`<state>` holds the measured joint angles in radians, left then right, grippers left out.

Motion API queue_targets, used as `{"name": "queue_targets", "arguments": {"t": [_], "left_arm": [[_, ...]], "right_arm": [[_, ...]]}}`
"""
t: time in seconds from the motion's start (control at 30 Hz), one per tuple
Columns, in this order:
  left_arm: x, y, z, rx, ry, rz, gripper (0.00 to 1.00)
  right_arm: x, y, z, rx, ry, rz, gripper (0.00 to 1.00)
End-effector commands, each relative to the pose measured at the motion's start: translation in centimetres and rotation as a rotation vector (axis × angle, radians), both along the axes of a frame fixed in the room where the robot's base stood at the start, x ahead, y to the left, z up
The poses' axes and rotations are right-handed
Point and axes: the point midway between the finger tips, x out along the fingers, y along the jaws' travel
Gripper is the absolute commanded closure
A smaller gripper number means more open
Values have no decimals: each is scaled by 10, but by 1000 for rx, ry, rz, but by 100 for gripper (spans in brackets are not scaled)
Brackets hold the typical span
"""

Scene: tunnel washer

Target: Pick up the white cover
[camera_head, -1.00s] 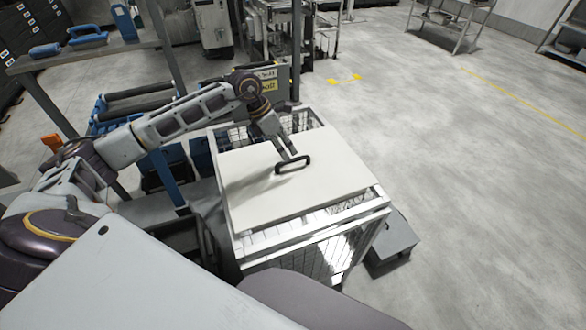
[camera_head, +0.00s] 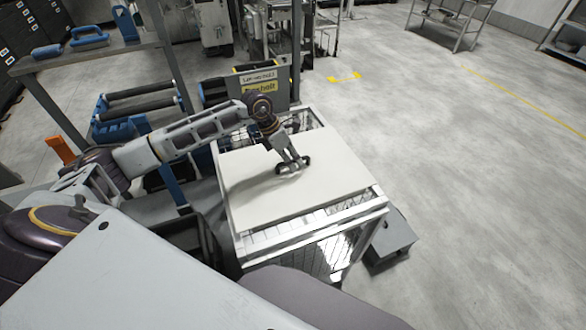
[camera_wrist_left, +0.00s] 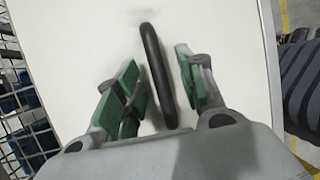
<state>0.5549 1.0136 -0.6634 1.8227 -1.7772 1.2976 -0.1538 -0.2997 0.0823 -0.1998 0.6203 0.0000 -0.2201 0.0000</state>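The white cover (camera_head: 265,205) is a flat panel with a black handle, lying on top of a wire basket cart (camera_head: 300,243). In the left wrist view the cover (camera_wrist_left: 80,30) fills most of the picture. My left gripper (camera_head: 292,167) is down at the handle in the head view. In the left wrist view my left gripper (camera_wrist_left: 161,85) is open, with green pads on both sides of the black handle (camera_wrist_left: 157,75). A gap shows between the handle and the pads. My right gripper is not in view.
A grey box-like step (camera_head: 390,240) stands on the floor right of the cart. A shelf (camera_head: 85,60) with blue brushes is at the left. A yellow sign (camera_head: 260,86) stands behind the cart. The floor to the right is largely clear.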

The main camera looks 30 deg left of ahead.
Motion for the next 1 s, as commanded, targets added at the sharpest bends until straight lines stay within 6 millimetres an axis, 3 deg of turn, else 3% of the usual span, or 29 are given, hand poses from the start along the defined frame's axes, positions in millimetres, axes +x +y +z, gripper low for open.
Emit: {"name": "queue_targets", "arguments": {"t": [0.3,0.6,1.0], "left_arm": [[0,0,0,0,0,0,62],[0,0,0,0,0,0,100],[1,0,1,-1,-2,1,100]], "right_arm": [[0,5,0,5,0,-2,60],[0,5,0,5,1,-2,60],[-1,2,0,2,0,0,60]]}}
